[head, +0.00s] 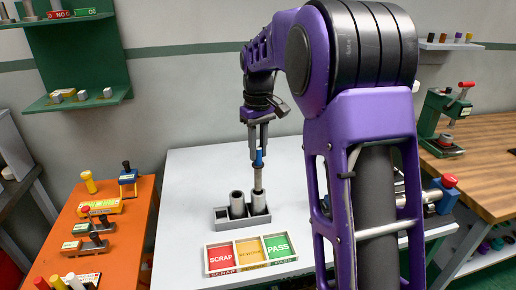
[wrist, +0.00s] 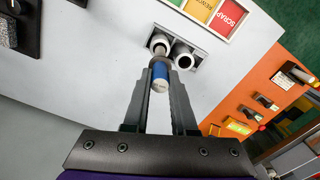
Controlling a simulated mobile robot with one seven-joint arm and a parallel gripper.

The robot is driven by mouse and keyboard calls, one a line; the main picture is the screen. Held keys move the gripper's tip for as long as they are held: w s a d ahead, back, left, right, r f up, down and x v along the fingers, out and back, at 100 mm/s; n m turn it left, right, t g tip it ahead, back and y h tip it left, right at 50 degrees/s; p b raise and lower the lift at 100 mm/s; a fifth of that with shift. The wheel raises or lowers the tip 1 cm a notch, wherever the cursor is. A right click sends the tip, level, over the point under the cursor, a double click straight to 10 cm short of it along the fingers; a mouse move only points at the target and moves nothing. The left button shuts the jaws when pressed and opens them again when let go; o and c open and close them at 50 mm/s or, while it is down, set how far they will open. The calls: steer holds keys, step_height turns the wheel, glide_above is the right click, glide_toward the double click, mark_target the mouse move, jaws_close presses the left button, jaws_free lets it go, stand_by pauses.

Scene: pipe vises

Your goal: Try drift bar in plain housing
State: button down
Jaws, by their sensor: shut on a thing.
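My gripper (head: 258,142) is shut on the blue handle of the drift bar (head: 257,172), which hangs upright below the fingers. The blue handle also shows between the fingers in the wrist view (wrist: 160,78). Two grey tubular housings stand side by side in a grey rack (head: 229,222) on the white table. The bar is over the right housing (head: 259,205) in the head view, its lower end at the mouth; I cannot tell how far it is inside. The left housing (head: 237,204) has an open bore (wrist: 183,57). I cannot tell which is the plain one.
A tray with red SCRAP (head: 220,258), yellow and green PASS (head: 279,247) sections lies in front of the rack. An orange bench (head: 125,225) with small fixtures is at left. White tabletop behind the rack is clear.

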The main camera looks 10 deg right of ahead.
mark_target(258, 164)
steer(key=shift+f+b, duration=0.75)
steer(key=shift+f, duration=0.95)
stand_by(1.3)
steer(key=c, duration=1)
jaws_free()
steer(key=shift+c, duration=0.2)
